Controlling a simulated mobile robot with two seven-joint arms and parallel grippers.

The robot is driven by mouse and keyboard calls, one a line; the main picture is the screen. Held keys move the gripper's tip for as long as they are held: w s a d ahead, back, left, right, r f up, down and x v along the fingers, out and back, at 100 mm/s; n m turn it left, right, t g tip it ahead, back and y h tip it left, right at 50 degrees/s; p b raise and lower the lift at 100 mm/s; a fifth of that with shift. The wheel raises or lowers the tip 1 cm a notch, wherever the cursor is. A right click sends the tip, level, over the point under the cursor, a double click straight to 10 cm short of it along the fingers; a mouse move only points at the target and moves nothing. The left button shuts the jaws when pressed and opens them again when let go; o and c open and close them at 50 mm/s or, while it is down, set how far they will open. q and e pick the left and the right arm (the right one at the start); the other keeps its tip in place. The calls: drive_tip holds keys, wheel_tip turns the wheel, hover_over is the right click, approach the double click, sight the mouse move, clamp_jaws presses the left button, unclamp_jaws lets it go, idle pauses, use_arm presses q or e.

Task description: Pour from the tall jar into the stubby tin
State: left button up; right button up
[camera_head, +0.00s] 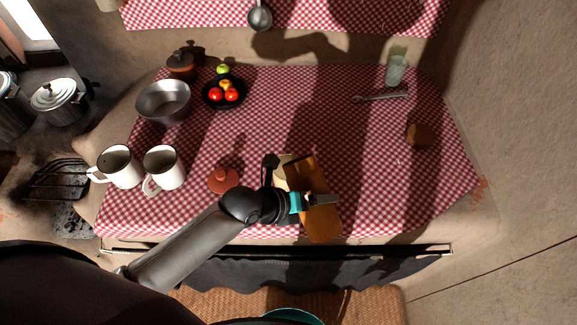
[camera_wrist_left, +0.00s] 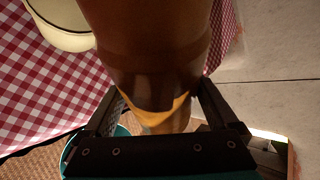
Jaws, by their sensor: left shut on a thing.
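My left gripper (camera_head: 318,199) reaches in from the left and is shut on the tall jar, an amber-brown vessel (camera_head: 318,226) at the front of the table. The jar also fills the upper middle of the left wrist view (camera_wrist_left: 150,45), between the fingers. I cannot tell how far it is tilted. A cream vessel, seemingly the stubby tin (camera_head: 282,172), is just left of the jar and partly hidden by it and my arm. Its pale rim and side show at the top left of the left wrist view (camera_wrist_left: 62,36). My right gripper is not in view.
Two white mugs (camera_head: 120,170) and a red-brown lid (camera_head: 223,180) are left of my gripper. A metal bowl (camera_head: 163,103), a black fruit bowl (camera_head: 224,104) and a lidded pot (camera_head: 181,66) stand farther back. A glass (camera_head: 396,70), a spoon (camera_head: 380,98) and a brown lump (camera_head: 418,135) lie right.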

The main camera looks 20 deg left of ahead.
sight(308, 172)
use_arm(q)
drive_tip(key=shift+s+d+f+n+g+h+b, duration=0.15)
drive_tip(key=shift+f+n+g+h+b, duration=0.25)
drive_tip(key=shift+g+h+b, duration=0.25)
idle(0.8)
drive_tip(key=shift+r+n+g+h+p, duration=0.4)
drive_tip(key=shift+r+p, duration=0.2)
drive_tip(key=shift+r, duration=0.25)
drive_tip(key=shift+w+a+r+n+g+h+p, duration=0.2)
drive_tip(key=shift+w+r+g+h+p, duration=0.1)
drive_tip(key=shift+r+h, duration=0.1)
drive_tip(key=shift+w+a+r+n+g+h+p, duration=0.2)
drive_tip(key=shift+r+h+p, duration=0.1)
drive_tip(key=shift+r, duration=0.1)
idle(0.6)
drive_tip(key=shift+a+r+n+g+h+b, duration=0.1)
drive_tip(key=shift+r+n+g+h+b, duration=0.3)
drive_tip(key=shift+r, duration=0.35)
drive_tip(key=shift+w+a+r+n+g+h+b, duration=0.15)
drive_tip(key=shift+r+n+g+h+b, duration=0.05)
drive_tip(key=shift+r+h+b, duration=0.2)
drive_tip(key=shift+w+a+r+n+g+h+b, duration=0.15)
drive_tip(key=shift+r+n+h+b, duration=0.1)
drive_tip(key=shift+r+b, duration=0.15)
idle(0.7)
